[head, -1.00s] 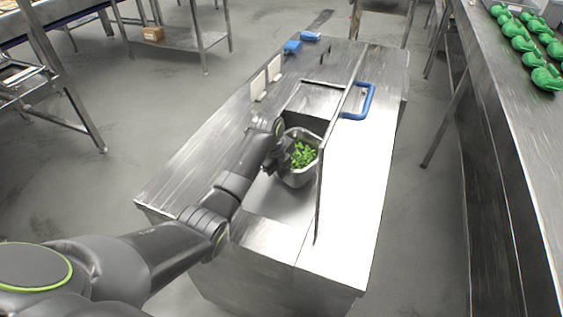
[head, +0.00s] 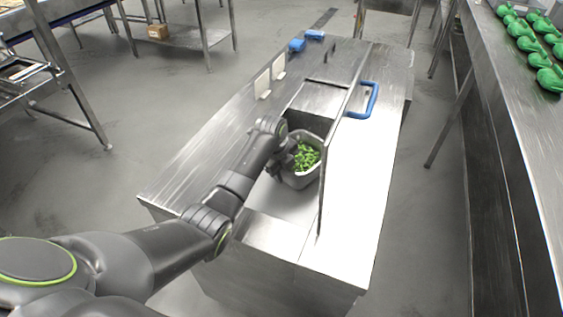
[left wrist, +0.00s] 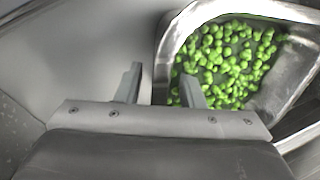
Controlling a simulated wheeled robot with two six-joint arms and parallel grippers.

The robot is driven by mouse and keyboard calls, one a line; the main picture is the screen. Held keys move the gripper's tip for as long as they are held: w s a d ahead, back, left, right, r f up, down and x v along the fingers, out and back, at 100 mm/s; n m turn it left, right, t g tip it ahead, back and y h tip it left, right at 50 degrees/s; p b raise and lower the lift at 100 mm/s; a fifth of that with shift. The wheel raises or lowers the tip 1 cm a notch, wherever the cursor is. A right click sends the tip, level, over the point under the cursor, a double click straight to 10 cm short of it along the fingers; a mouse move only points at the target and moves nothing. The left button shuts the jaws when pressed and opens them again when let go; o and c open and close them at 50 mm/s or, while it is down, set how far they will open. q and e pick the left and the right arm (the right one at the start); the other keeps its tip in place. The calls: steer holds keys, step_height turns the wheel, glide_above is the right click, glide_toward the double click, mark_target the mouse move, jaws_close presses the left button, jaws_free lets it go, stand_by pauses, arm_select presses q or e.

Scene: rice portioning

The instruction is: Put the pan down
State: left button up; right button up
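The pan (head: 299,182) is a grey metal container with green pieces (head: 307,157) in it. It stands upright in the recess of the steel counter, left of the upright metal panel. In the left wrist view the pan (left wrist: 166,55) fills the upper right, with the green pieces (left wrist: 225,60) inside. My left gripper (head: 284,160) is at the pan's left side. In the left wrist view the left gripper (left wrist: 160,88) has its fingers apart, one outside the pan and one over its inside. The near rim lies between them with visible gaps. My right gripper is not in view.
A bench with green objects (head: 540,55) stands right.

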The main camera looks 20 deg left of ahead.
arm_select(q)
steer(key=v, duration=1.1)
steer(key=shift+r, duration=0.25)
steer(key=shift+s+f, duration=0.1)
